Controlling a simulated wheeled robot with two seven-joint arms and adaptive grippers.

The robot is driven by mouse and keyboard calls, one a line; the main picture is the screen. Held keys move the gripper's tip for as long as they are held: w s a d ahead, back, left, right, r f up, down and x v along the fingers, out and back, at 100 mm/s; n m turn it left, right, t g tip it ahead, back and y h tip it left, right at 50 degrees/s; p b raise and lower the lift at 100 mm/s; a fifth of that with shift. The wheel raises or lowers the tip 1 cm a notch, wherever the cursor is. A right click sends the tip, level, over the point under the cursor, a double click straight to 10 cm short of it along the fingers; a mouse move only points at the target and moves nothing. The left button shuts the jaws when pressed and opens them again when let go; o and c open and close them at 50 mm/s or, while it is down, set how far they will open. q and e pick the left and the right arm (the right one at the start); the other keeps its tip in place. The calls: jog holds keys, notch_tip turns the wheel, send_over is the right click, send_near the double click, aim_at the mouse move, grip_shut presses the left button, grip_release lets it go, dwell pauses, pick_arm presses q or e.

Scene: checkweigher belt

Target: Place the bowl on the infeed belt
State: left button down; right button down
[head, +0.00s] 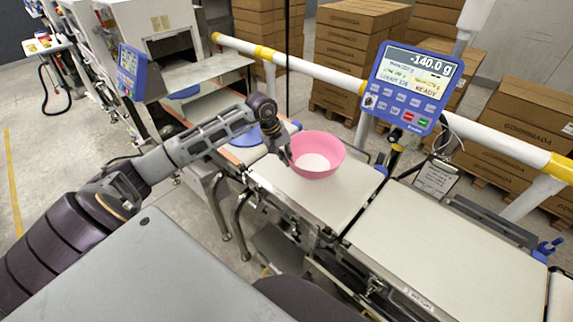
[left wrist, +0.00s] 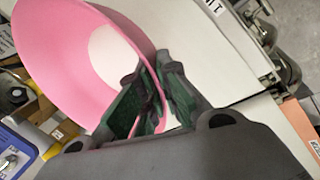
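My left gripper (head: 286,153) is at the bowl's left rim. In the left wrist view the green-padded fingers (left wrist: 153,90) are close together with the bowl's wall (left wrist: 60,45) between them, so the gripper looks shut on the rim. The bowl's white inner bottom shows there too. No belt label is clear enough to name the infeed belt. My right gripper is out of view.
Another pale belt (head: 450,255) continues at the right. A blue display (head: 412,88) reading -140.0 g stands behind the belts. A white and yellow rail (head: 335,77) runs behind, with stacked cartons (head: 350,50) beyond. A grey surface (head: 150,270) lies at the front left.

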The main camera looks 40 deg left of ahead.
pick_arm(q)
jog(key=shift+f+p, duration=0.35)
jog(key=shift+f, duration=1.6)
jog(key=c, duration=1.6)
grip_release()
jog(key=shift+c, duration=0.2)
jog(key=shift+r, duration=0.2)
jog(key=b+v, duration=0.2)
jog(key=v, duration=1)
jog(key=shift+s+f, duration=0.1)
